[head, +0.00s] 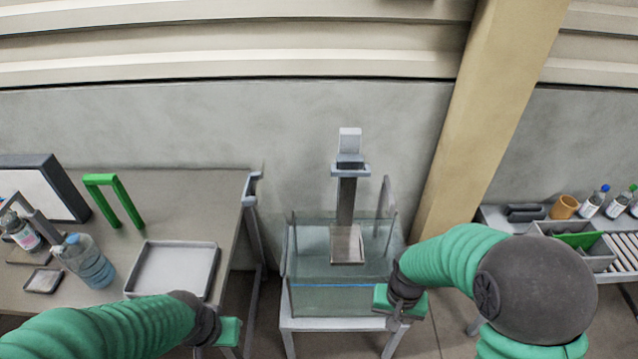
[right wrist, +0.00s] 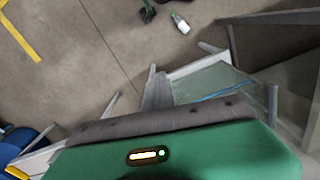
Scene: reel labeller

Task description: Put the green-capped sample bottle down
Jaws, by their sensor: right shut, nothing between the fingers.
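A bottle with a green cap (head: 633,188) stands at the right edge of the head view on the right-hand bench, partly cut off by the frame. My right gripper (head: 398,308) is shut and empty, beside the right front corner of the glass tank (head: 335,300). No bottle is in it. My left gripper (head: 228,338) is low, in front of the left table's right edge; its fingers are hidden.
A white tray (head: 172,268), a blue bottle (head: 88,264) and a green frame (head: 118,200) are on the left table. The tank sits on a white stand. The right bench holds an orange cup (head: 564,207), bottles and a grey bin (head: 600,262). A dark object (right wrist: 147,11) lies on the floor.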

